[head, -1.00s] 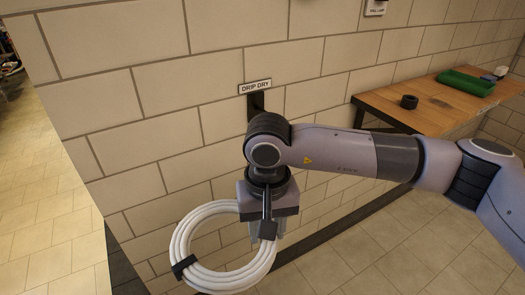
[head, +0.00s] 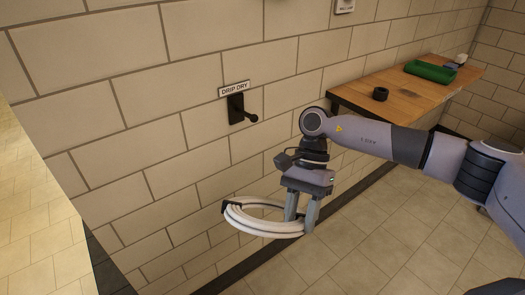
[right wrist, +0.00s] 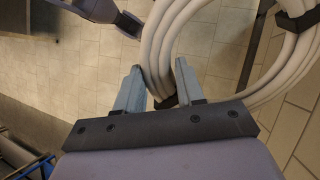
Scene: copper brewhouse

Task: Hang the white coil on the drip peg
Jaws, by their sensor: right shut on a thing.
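The white coil (head: 255,225) is a ring of several hose turns with dark bands. My right gripper (head: 300,221) points down and is shut on the coil's right side. The coil hangs in the air, tilted nearly flat, in front of the tiled wall. The right wrist view also shows the coil (right wrist: 156,45) between the two fingers, with a dark band near the grip. The black drip peg (head: 250,117) sticks out of the wall under a "DRIP DRY" sign (head: 234,88), above and left of the gripper. The peg is empty and apart from the coil. My left gripper is not identifiable.
A wooden shelf (head: 404,98) on the right wall side holds a black ring (head: 380,93) and a green tray (head: 430,71). The wall around the peg is clear. Open tiled floor (head: 350,245) lies below.

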